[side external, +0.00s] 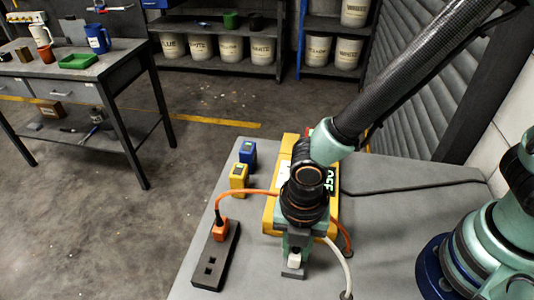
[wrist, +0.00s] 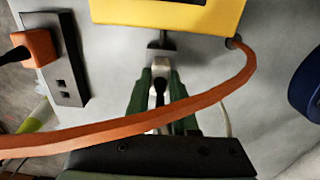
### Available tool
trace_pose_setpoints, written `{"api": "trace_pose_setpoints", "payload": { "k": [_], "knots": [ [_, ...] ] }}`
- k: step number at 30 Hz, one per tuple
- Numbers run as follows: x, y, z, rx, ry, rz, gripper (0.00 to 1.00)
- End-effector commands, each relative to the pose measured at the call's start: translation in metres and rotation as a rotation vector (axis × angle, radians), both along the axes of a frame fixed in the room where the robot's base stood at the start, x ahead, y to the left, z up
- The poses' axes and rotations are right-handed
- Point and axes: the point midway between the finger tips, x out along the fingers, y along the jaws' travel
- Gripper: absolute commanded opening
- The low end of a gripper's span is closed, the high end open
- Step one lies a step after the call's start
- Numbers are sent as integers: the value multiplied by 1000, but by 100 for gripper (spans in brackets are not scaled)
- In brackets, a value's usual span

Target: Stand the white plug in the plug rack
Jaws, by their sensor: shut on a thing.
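The white plug (side external: 294,259) is between the fingers of my gripper (side external: 296,247), which is shut on it. In the wrist view the white plug (wrist: 161,72) shows between the green fingers (wrist: 161,84), with a dark piece at its near end. A small grey piece (side external: 292,273) shows just below the plug; I cannot tell whether they touch. The dark plug rack (side external: 201,278) lies left of my gripper. An orange plug (side external: 220,230) stands in its far end, and square openings in the rack show empty. The rack (wrist: 72,97) is at left in the wrist view.
An orange cable (wrist: 130,121) arches from the orange plug across the wrist view, close to my gripper. A yellow machine (side external: 270,215) stands behind my gripper. Yellow (side external: 238,177) and blue (side external: 247,154) blocks stand beyond the rack. A white cable (side external: 343,268) runs at right.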

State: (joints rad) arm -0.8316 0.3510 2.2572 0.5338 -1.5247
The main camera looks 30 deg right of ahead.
Motion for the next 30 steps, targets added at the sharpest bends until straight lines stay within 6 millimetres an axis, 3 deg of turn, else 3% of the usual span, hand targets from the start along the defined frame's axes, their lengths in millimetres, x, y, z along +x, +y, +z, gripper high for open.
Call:
{"api": "trace_pose_setpoints", "payload": {
  "k": [30],
  "knots": [
    [1, 1, 18, 2, -2, 0, 0]
  ]
}}
